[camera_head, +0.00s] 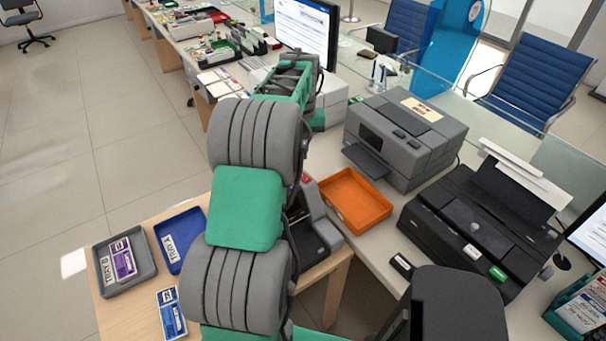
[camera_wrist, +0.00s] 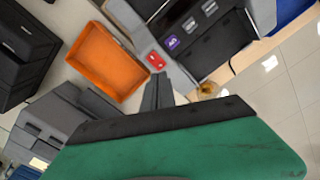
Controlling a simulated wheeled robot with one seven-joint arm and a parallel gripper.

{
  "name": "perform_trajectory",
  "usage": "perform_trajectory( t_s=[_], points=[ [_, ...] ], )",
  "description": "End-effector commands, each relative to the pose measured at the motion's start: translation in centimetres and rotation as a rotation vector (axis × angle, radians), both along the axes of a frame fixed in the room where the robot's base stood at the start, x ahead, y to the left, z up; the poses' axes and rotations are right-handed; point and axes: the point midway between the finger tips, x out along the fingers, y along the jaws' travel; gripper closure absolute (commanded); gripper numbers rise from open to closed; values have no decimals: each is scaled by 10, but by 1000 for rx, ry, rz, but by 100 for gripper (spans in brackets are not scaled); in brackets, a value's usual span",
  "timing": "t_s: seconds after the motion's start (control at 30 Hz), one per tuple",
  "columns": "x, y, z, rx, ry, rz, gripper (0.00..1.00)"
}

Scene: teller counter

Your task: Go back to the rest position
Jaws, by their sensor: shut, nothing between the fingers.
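My arm reaches up across the middle of the head view, over the counter, and its end is partly hidden behind its own links and green housing. In the wrist view my gripper (camera_wrist: 158,88) shows with its dark fingers together and nothing between them. It hangs above the counter area, with an orange tray (camera_wrist: 108,62) to its left and a grey-black machine with a red button beyond it. The orange tray (camera_head: 356,200) also lies on the counter in the head view, right of my arm, and looks empty.
A grey printer (camera_head: 405,135) and a black printer (camera_head: 480,230) stand right of the orange tray. A grey tray (camera_head: 150,275) and a blue tray (camera_head: 196,262) sit on the wooden table at lower left, with a blue-labelled pack (camera_head: 171,314) in front.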

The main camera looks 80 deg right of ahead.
Motion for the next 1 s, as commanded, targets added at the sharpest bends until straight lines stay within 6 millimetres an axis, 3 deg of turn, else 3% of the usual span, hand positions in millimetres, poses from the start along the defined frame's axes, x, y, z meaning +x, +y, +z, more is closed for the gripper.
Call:
perform_trajectory(
  t_s=[0.13,0.2,0.27,0.37,0.5,0.57,0.7,0.77,0.8,0.9,1.0],
  points=[
    [2,0,1,-1,0,3,100],
    [14,5,5,-8,-2,24,100],
    [38,14,13,-21,-3,65,100],
    [100,49,32,-53,-13,179,100],
    [190,132,59,-110,-41,381,100],
    [221,175,68,-133,-60,472,100],
    [267,289,82,-183,-118,695,100],
    [275,342,84,-201,-152,798,100],
    [276,378,84,-211,-175,870,100],
    [266,457,78,-230,-241,1039,100],
    [249,508,68,-237,-294,1160,100]
  ],
)
